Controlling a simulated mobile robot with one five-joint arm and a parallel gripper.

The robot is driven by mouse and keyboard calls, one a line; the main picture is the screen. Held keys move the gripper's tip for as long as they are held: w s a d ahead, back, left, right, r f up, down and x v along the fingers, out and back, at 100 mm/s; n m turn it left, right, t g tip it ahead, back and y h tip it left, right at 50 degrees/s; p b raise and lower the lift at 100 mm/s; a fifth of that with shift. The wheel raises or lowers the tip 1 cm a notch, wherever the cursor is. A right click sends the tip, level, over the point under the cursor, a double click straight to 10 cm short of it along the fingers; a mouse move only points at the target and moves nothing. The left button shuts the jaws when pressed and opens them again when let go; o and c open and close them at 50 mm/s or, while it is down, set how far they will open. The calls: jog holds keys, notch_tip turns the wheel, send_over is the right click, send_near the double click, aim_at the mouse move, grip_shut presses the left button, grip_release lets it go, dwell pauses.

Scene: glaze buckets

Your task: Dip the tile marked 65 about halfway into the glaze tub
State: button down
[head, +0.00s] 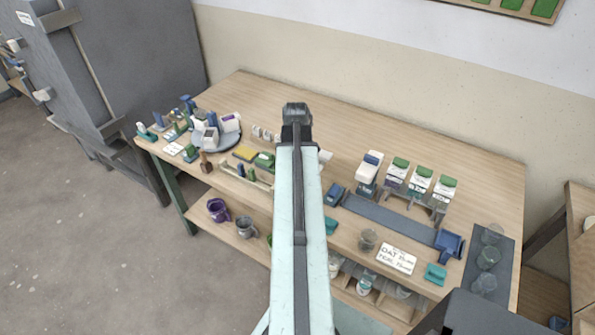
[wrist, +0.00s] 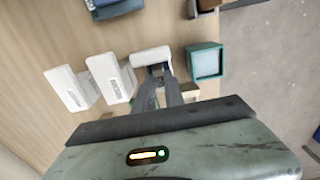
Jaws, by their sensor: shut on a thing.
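My gripper (wrist: 165,82) shows in the wrist view, its dark fingers closed at a white tile (wrist: 151,57). I see that tile nearly edge-on, so I cannot read any number on it. Two more white tiles, one nearer (wrist: 111,78) and one farther left (wrist: 72,89), stand in a row beside it with small dark marks too blurred to read. A square teal tub (wrist: 191,63) with pale blue-grey contents, likely the glaze tub, is just right of the held tile, apart from it. In the head view my gripper (head: 297,112) is above the table and small white tiles (head: 267,135) stand left of it.
The wooden table (head: 350,110) is clear at the back. Left are a round grey stand (head: 218,140) with boxes and a yellow block (head: 245,154). Right are green-topped containers (head: 420,180), a blue tray (head: 449,243) and glass jars (head: 488,257). A blue-white object (wrist: 112,8) lies beyond the tiles.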

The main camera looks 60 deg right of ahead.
jog(key=shift+r, duration=0.1)
jog(key=shift+r+p, duration=2.4)
jog(key=shift+p, duration=0.1)
notch_tip(320, 180, up, 3)
jog(key=p, duration=0.3)
jog(key=shift+r, duration=0.15)
